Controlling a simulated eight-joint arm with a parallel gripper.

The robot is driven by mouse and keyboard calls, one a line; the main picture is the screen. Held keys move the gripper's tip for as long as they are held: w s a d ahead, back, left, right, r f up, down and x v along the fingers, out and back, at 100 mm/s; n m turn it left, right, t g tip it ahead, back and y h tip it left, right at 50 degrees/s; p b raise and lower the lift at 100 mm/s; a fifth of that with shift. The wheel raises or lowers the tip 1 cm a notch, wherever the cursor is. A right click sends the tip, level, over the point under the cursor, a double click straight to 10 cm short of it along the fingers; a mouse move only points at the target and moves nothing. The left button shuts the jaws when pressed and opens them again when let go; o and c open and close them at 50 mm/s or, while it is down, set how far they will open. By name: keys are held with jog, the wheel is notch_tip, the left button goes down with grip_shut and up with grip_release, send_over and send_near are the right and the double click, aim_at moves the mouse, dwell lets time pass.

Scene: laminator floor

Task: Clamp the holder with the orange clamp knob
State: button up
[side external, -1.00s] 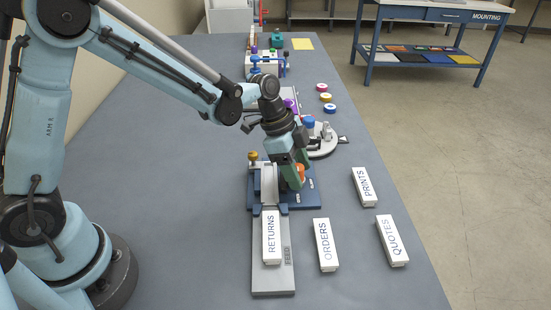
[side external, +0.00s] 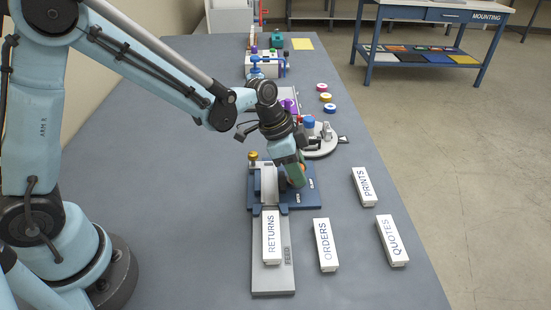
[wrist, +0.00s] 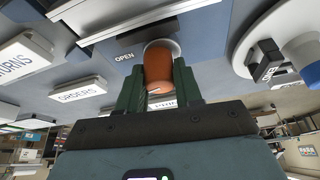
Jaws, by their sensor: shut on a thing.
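The orange clamp knob (wrist: 160,62) sits between the two green fingers of my gripper (wrist: 158,88) in the wrist view. The fingers are shut on its sides. In the side view my gripper (side external: 295,178) covers most of the knob, with only a sliver of orange showing. The knob belongs to a blue fixture (side external: 280,206) that carries the light grey holder (side external: 268,186), just left of my gripper. The word OPEN is on the blue plate near the knob in the wrist view; the other plate label is too small to read.
A white RETURNS block (side external: 271,238) lies on the grey feed strip (side external: 273,279) in front of the fixture. ORDERS (side external: 326,245), QUOTES (side external: 392,241) and PRINTS (side external: 364,187) blocks lie to the right. A round grey turntable (side external: 318,148) stands close behind. The table's left part is clear.

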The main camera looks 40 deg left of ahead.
jog(key=n+y, duration=0.1)
jog(key=n, duration=0.2)
jog(key=n+t+y, duration=0.1)
jog(key=n, duration=0.2)
jog(key=shift+t, duration=0.3)
jog(key=n+y, duration=0.2)
jog(key=n, duration=0.3)
jog(key=shift+n, duration=0.4)
jog(key=o, duration=1)
jog(key=shift+o, duration=0.2)
jog(key=shift+r, duration=0.1)
jog(key=v, duration=1.2)
jog(key=shift+d, duration=0.1)
